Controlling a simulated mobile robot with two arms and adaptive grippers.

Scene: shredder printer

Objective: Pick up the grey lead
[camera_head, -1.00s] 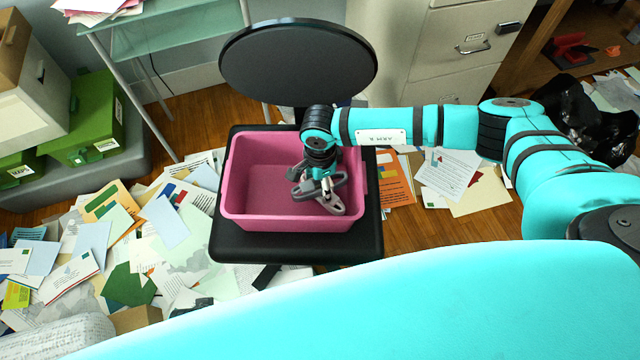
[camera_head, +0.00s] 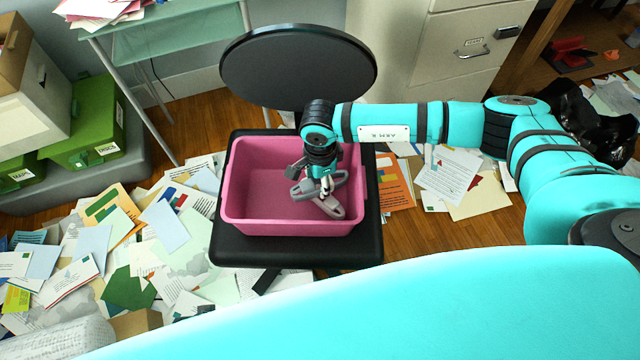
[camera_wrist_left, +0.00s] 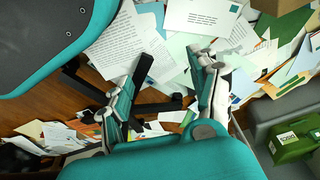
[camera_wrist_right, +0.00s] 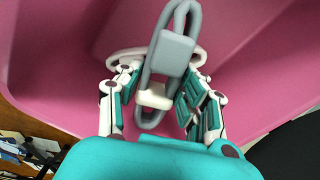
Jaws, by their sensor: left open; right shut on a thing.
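The grey lead (camera_head: 343,207) is a looped bundle of thick grey cable inside the pink bin. My right gripper (camera_head: 323,182) reaches down into the bin and is shut on the lead. In the right wrist view the lead (camera_wrist_right: 172,52) stands up between the fingers of the right gripper (camera_wrist_right: 160,82), with a grey block around its loops and a pale piece lower down. I cannot tell whether it touches the bin floor. My left gripper (camera_wrist_left: 163,88) is open and empty above the paper-strewn floor; it is outside the head view.
The pink bin (camera_head: 245,222) sits on a black chair seat (camera_head: 235,248) with a round black backrest (camera_head: 298,70) behind. Papers (camera_head: 165,225) cover the floor at left. A filing cabinet (camera_head: 415,60) stands behind, and green boxes (camera_head: 90,135) are at left.

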